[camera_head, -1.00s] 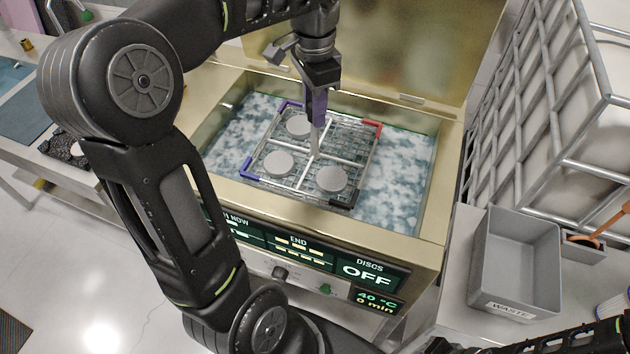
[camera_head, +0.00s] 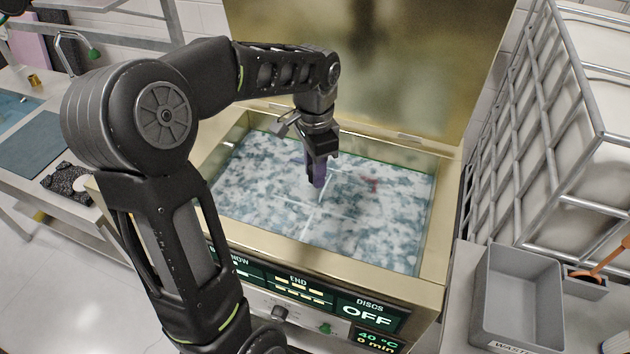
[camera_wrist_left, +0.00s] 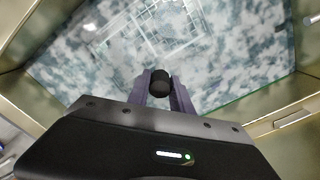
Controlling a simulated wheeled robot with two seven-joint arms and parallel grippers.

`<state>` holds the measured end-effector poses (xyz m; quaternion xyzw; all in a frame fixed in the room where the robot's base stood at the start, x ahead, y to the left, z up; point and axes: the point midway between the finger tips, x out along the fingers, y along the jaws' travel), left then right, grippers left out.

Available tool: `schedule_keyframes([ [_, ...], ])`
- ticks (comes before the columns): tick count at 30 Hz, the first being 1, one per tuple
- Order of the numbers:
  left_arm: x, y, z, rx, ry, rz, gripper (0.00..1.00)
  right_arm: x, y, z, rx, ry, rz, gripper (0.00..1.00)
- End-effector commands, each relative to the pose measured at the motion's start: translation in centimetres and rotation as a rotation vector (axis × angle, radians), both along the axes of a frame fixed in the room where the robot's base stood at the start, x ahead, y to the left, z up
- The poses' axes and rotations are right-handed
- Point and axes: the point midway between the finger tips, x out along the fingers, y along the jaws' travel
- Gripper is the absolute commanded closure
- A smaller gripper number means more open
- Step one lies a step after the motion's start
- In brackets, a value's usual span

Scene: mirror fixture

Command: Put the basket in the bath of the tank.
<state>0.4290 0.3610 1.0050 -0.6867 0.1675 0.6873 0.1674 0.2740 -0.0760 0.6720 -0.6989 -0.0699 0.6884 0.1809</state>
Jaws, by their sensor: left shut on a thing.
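The basket (camera_head: 328,202) is under the surface of the bath (camera_head: 390,225) in the tank (camera_head: 446,200). Only faint pale bars and a red corner show through the cloudy liquid in the head view. In the left wrist view, its pale grid (camera_wrist_left: 150,28) shows dimly. My left gripper (camera_head: 317,182) points down over the middle of the bath, shut on the basket's handle, whose dark round top (camera_wrist_left: 159,84) sits between the fingers. Discs in the basket cannot be made out. My right gripper is not in view.
The tank's lid (camera_head: 370,60) stands open behind the bath. A grey waste bin (camera_head: 518,290) stands on the right surface near a metal-framed white container (camera_head: 590,150). A bench with a blue-grey mat (camera_head: 35,145) is at left.

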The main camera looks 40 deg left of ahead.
Motion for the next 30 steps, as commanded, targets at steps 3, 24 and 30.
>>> schedule_keyframes([
  [3, 0.0, 0.0, -0.2, 0.0, -0.001, 0.0, 1.0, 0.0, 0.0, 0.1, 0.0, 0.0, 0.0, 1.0],
  [24, 0.1, 0.0, -3.9, 0.0, -0.004, 0.0, 1.0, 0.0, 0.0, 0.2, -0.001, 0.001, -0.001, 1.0],
  [30, 0.0, 0.0, -3.9, 0.0, 0.0, 0.0, 0.58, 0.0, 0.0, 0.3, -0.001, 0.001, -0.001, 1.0],
])
